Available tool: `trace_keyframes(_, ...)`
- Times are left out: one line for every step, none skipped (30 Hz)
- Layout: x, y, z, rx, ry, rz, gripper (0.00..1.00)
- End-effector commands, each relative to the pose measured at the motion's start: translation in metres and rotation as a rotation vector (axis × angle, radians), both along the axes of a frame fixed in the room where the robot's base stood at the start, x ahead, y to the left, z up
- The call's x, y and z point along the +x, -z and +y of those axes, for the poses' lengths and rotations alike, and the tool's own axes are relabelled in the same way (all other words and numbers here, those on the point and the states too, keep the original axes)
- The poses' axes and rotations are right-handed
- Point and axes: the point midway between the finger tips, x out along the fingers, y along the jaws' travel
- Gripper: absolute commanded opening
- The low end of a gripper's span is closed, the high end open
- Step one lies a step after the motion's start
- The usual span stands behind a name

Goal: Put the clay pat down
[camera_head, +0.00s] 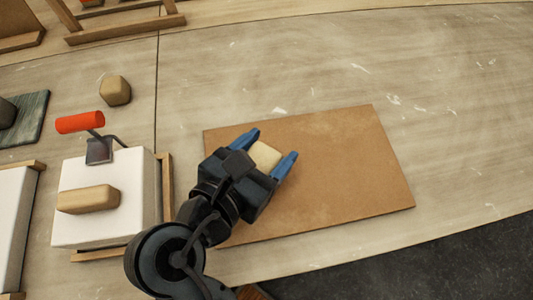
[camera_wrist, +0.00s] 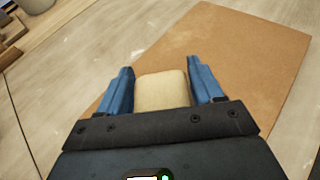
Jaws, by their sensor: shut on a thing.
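My gripper (camera_head: 272,151) has blue fingers and is shut on a pale cream clay pat (camera_head: 266,155). In the wrist view the clay pat (camera_wrist: 162,91) sits between the two blue fingers (camera_wrist: 161,85). The pat is over a brown board (camera_head: 345,165) that lies flat on the table; I cannot tell whether it touches the board. The board also shows in the wrist view (camera_wrist: 235,50). Part of the pat is hidden by my gripper.
On the left, a white block (camera_head: 130,215) carries a tan piece (camera_head: 88,199). A red-handled tool (camera_head: 82,122) rests at its back edge. A tan lump (camera_head: 115,90) lies behind. Wooden frames (camera_head: 125,24) stand at the back. The table right of the board is clear.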

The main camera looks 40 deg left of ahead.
Motion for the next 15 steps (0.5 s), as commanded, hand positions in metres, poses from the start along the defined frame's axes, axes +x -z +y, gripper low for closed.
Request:
trace_keyframes(-0.001, 0.009, 0.000, -0.004, -0.002, 0.001, 0.26)
trace_keyframes(-0.001, 0.013, 0.000, -0.004, -0.002, 0.001, 0.26)
trace_keyframes(-0.001, 0.019, 0.000, -0.004, -0.003, 0.000, 0.26)
trace_keyframes(0.000, 0.021, 0.000, -0.002, -0.002, 0.000, 0.26)
trace_keyframes(0.000, 0.024, 0.000, -0.002, -0.001, 0.000, 0.26)
trace_keyframes(0.000, 0.025, 0.000, -0.002, -0.001, 0.000, 0.26)
trace_keyframes(0.000, 0.025, 0.000, -0.001, 0.000, 0.000, 0.26)
trace_keyframes(0.000, 0.025, 0.000, 0.000, 0.000, -0.001, 0.26)
trace_keyframes(0.000, 0.025, 0.000, 0.000, 0.000, -0.001, 0.26)
trace_keyframes(0.000, 0.025, 0.000, 0.000, 0.000, -0.001, 0.26)
trace_keyframes(0.000, 0.025, 0.000, 0.000, 0.000, -0.001, 0.26)
trace_keyframes(0.000, 0.025, 0.000, 0.000, 0.000, 0.000, 0.26)
trace_keyframes(0.000, 0.025, 0.000, 0.000, 0.000, 0.000, 0.26)
trace_keyframes(0.000, 0.025, 0.000, 0.000, 0.000, 0.000, 0.26)
trace_keyframes(0.000, 0.026, 0.000, -0.001, 0.000, 0.000, 0.26)
